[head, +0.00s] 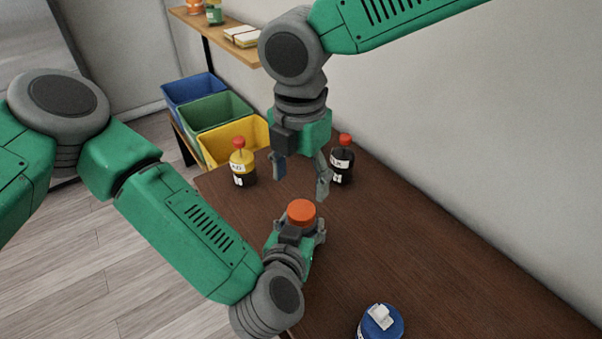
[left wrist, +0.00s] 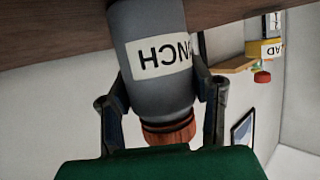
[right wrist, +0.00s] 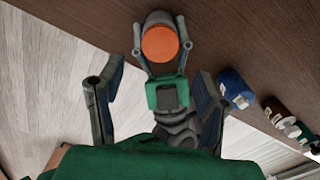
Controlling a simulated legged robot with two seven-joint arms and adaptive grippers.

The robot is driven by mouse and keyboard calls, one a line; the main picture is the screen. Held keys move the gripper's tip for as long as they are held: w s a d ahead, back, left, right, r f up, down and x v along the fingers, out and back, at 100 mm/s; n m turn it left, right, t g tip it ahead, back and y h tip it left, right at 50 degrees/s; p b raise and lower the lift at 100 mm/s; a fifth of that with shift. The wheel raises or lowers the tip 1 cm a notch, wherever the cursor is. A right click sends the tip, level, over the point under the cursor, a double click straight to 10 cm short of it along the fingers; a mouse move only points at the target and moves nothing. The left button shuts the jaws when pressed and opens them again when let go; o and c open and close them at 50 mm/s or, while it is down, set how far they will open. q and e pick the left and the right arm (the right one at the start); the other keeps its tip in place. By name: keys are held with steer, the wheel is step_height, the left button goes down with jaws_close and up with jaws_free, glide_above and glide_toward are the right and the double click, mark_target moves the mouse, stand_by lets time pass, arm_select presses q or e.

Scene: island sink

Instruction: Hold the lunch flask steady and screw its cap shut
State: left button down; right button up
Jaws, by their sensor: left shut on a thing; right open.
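The lunch flask is a grey cylinder (left wrist: 155,50) with a white label, seen upside down in the left wrist view, standing on the brown table. Its orange cap (head: 301,211) sits on the top end; I cannot tell how tightly. The cap also shows in the right wrist view (right wrist: 160,43). My left gripper (head: 302,236) is shut around the flask's body, below the cap. In the head view this gripper and the cap hide most of the body. My right gripper (head: 302,178) is open and empty, pointing down above the cap and apart from it.
A yellow bottle (head: 243,168) and a dark bottle (head: 342,165), both red-topped, stand at the back of the table (head: 430,245). A blue container (head: 381,325) stands at the front. Colored bins (head: 217,113) are beyond. The table right of the flask is clear.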

mark_target(301, 209)
steer(key=shift+w+d+r+n, duration=0.1)
steer(key=shift+w+r+n, duration=0.1)
steer(key=shift+n, duration=0.1)
steer(key=shift+f, duration=4.05)
